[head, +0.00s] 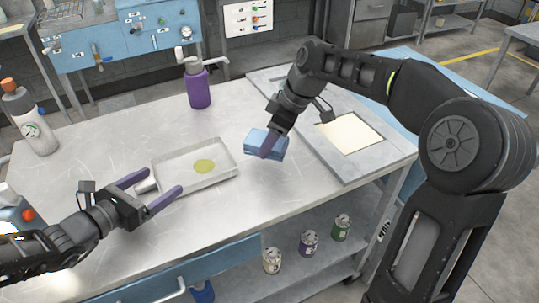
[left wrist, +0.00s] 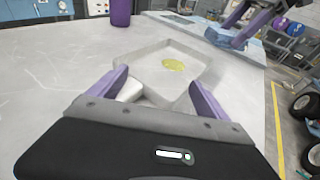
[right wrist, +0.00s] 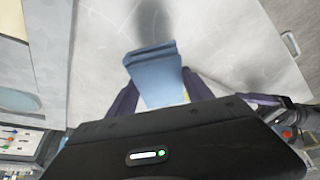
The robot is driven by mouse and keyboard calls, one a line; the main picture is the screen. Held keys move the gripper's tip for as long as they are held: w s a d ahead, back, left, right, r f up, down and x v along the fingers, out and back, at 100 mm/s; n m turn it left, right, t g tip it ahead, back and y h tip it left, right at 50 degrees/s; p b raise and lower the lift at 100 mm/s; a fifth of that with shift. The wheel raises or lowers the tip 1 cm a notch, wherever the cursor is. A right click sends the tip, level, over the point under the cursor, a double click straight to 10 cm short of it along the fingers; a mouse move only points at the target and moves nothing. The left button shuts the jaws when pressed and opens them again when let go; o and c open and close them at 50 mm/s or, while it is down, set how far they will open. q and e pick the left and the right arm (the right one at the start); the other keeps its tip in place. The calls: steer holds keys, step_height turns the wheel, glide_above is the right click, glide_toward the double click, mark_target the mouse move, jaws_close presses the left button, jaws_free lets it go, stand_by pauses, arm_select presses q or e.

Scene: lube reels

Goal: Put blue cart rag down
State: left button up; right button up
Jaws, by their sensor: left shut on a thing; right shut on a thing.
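The blue rag (head: 272,144) is a folded light blue pad over the cart's metal top. It also shows between the fingers in the right wrist view (right wrist: 155,76). My right gripper (head: 270,143) is shut on it; whether the rag touches the top is hard to tell. A shallow metal tray (head: 222,181) with a yellow-green puddle (head: 204,166) lies on the top, left of the rag. My left gripper (head: 150,190) is at the tray's left end, its fingers either side of that end, which also shows in the left wrist view (left wrist: 130,90).
A purple bottle (head: 199,88) stands behind the tray. A white bottle (head: 36,125) stands at the far left. A grey panel with a cream sheet (head: 349,132) lies on the right. Several cans (head: 309,242) stand on the lower shelf. The top's front part is clear.

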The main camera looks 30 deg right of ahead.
mark_target(270, 166)
steer(key=shift+f, duration=0.8)
steer(key=shift+f, duration=1.85)
steer(key=shift+f, duration=0.2)
steer(key=o, duration=1.2)
